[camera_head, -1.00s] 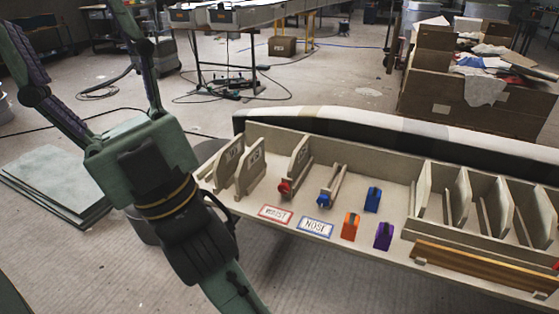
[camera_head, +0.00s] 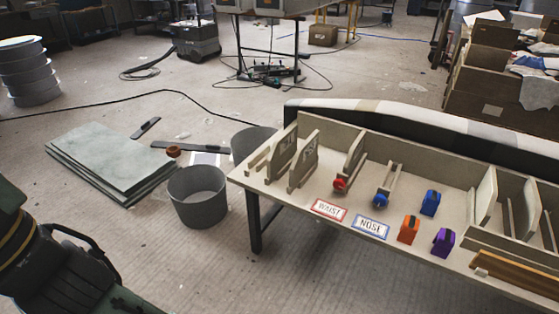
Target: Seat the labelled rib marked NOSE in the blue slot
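The blue slot (camera_head: 388,184) is a pair of pale rails with a blue knob at its front, behind a blue-edged card reading NOSE (camera_head: 371,226). It looks empty. To its left, a pale rib (camera_head: 353,152) stands upright behind the red knob (camera_head: 340,184) and a red-edged card reading WAIST (camera_head: 328,209). Two more ribs, a left one (camera_head: 284,151) and a right one (camera_head: 304,162), stand at the bench's left end. They bear dark lettering too small to read surely. My gripper is out of view; only part of my arm shows at lower left.
A blue block (camera_head: 430,203), an orange block (camera_head: 409,230) and a purple block (camera_head: 443,242) stand right of the slot on the bench (camera_head: 244,183). Upright dividers are farther right. Grey buckets (camera_head: 198,196) and stacked sheets (camera_head: 108,160) are on the floor to the left.

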